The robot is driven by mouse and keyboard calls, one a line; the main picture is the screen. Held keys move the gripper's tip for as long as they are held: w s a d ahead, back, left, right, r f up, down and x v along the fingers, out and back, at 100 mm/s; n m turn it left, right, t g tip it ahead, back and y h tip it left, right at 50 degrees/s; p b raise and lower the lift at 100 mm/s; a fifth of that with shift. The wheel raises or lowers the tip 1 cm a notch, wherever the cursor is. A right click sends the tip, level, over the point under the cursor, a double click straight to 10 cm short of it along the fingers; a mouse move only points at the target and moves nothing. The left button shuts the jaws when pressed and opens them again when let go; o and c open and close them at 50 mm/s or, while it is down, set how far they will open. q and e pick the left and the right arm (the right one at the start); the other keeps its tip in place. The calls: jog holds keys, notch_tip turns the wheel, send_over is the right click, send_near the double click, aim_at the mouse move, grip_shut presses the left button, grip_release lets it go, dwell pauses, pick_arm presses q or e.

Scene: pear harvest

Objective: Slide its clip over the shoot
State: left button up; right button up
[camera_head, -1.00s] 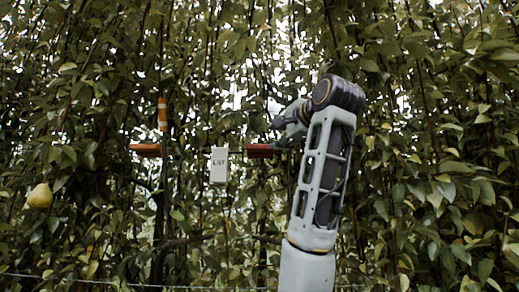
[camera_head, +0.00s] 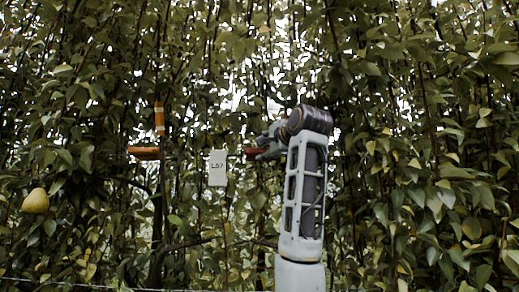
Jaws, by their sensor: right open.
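A white tag (camera_head: 217,168) marked L57 hangs upright in front of the foliage near the middle; I cannot make out a clip on it. An upright shoot with an orange and white banded piece (camera_head: 160,118) stands left of it. My right gripper (camera_head: 262,148) is open, at the right of the tag and apart from it in the picture. It overlaps the right end of a small dark red piece (camera_head: 251,154); whether they touch I cannot tell. The fingertips are small and partly hidden. My left gripper is not in view.
An orange-brown flat piece (camera_head: 144,153) sits left of the tag, below the banded piece. A yellow pear (camera_head: 36,201) hangs at the far left. Dense leaves and thin stems fill the scene, with a thin wire (camera_head: 60,284) along the bottom.

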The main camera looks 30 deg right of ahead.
aim_at(261, 150)
jog(key=shift+w+d+p, duration=0.2)
jog(key=shift+w+p, duration=0.25)
jog(key=shift+w, duration=0.85)
jog(key=shift+w+d+p, duration=0.2)
jog(key=shift+w+p, duration=0.2)
jog(key=shift+w, duration=0.9)
grip_shut()
